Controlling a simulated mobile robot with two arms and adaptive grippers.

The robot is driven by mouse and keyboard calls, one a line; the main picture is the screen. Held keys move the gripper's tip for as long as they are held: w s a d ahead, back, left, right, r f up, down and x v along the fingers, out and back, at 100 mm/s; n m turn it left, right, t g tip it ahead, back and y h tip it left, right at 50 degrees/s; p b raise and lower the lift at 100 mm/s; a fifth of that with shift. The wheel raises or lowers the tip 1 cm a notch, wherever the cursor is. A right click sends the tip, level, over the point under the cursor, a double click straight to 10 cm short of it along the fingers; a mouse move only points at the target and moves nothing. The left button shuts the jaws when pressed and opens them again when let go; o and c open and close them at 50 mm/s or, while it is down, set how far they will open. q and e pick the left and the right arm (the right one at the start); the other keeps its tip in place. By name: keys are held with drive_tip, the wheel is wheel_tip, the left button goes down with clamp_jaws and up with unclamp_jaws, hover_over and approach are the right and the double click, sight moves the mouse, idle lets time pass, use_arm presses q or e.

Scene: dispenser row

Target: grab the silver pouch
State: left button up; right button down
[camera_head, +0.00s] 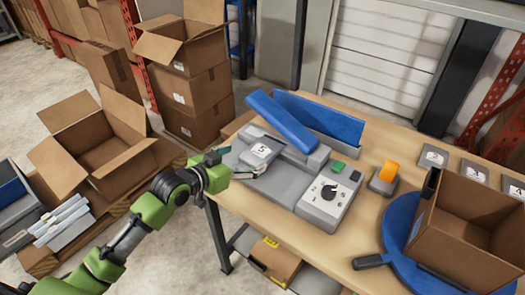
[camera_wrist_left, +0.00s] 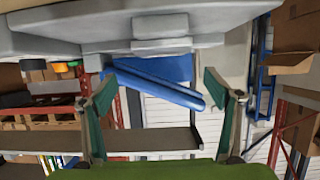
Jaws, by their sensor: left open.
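A small silver-grey packet marked 5 (camera_head: 261,151), which looks like the silver pouch, lies on the grey left end of the dispenser machine (camera_head: 290,180). My left gripper (camera_head: 243,163) is open at the left edge of the machine, right beside the packet. Its near finger partly overlaps the packet's lower edge; I cannot tell whether they touch. In the left wrist view the open fingers (camera_wrist_left: 158,82) have nothing gripped between them. Grey blocks show above them there, and I cannot tell which is the packet. My right gripper is not in view.
A long blue flap (camera_head: 281,118) rises behind the packet. An orange-topped device (camera_head: 384,177), a blue round board (camera_head: 398,222) and an open cardboard box (camera_head: 465,225) stand to the right. Numbered grey tiles (camera_head: 433,157) lie at the back. Cardboard boxes (camera_head: 95,140) stand left of the table.

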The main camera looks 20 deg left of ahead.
sight(261, 150)
use_arm(q)
drive_tip(key=shift+a+p+x, duration=0.2)
drive_tip(key=shift+p+x, duration=0.45)
drive_tip(key=shift+x, duration=4.15)
drive_tip(key=shift+f, duration=0.1)
drive_tip(key=c, duration=1.2)
